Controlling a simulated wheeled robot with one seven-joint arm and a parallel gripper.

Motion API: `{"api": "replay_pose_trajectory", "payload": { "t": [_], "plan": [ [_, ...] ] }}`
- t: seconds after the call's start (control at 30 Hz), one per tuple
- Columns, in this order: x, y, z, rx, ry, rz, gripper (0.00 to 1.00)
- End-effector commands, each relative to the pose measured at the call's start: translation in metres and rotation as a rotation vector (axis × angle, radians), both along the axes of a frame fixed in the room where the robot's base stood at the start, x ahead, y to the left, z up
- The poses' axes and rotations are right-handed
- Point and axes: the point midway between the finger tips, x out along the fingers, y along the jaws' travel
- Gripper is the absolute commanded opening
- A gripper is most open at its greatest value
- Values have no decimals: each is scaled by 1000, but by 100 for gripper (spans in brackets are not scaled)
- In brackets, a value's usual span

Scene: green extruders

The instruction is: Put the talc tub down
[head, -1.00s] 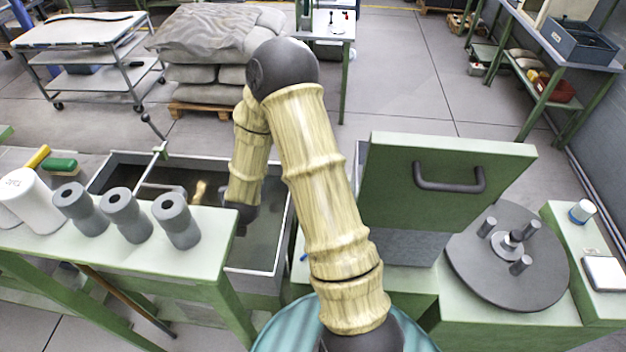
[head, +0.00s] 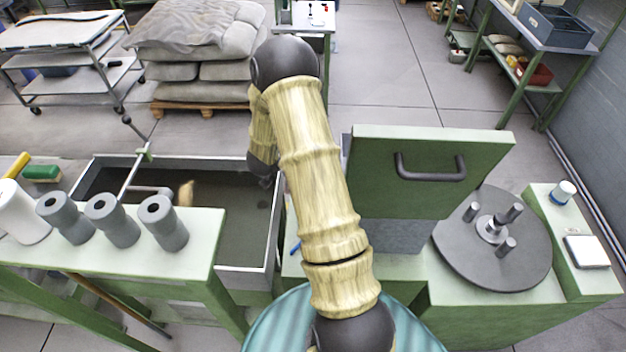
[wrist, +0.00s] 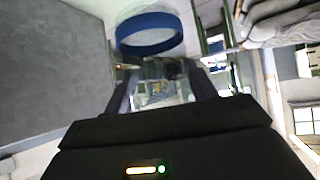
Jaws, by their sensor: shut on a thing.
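The talc tub (wrist: 150,47) is a pale, blurred round shape with a blue band at the top middle of the wrist view. My gripper (wrist: 160,80) is shut on it, with a dark finger on each side. The tub's full outline is not clear. In the head view my arm reaches forward over the grey tank, and its upper link hides the gripper and the held tub. A white cylinder (head: 18,215) with faint lettering stands at the left end of the green bench (head: 195,250).
Several grey hollow cylinders (head: 165,225) stand along the bench. A water tank (head: 245,220) lies behind it. A green lidded box (head: 425,190) and a dark turntable (head: 480,260) are at the right. A small white-and-blue pot (head: 563,192) stands by a scale (head: 585,252).

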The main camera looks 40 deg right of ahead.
Motion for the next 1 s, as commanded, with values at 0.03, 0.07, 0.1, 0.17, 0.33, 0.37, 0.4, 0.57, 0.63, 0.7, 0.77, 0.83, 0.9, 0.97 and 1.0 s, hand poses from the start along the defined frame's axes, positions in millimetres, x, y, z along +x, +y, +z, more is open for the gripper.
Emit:
{"api": "replay_pose_trajectory", "payload": {
  "t": [0.03,0.07,0.1,0.17,0.33,0.37,0.4,0.57,0.63,0.7,0.77,0.83,0.9,0.97,1.0],
  "plan": [
    [-1,-24,3,-3,-4,-74,34],
    [-3,-35,4,-1,-4,-113,34],
    [-6,-48,4,-1,-3,-155,34],
    [-8,-60,5,1,-2,-198,34],
    [-11,-71,6,2,0,-237,34],
    [-11,-71,6,2,0,-237,34],
    [-11,-71,6,1,1,-236,34],
    [-11,-71,5,1,1,-235,34],
    [-11,-71,2,1,3,-235,34],
    [-11,-70,-5,3,5,-234,34],
    [-11,-70,-14,3,6,-234,34],
    [-11,-71,-25,2,5,-235,34],
    [-12,-72,-36,3,6,-237,34],
    [-11,-71,-44,3,5,-234,34],
    [-11,-70,-48,2,4,-234,34]
  ]
}}
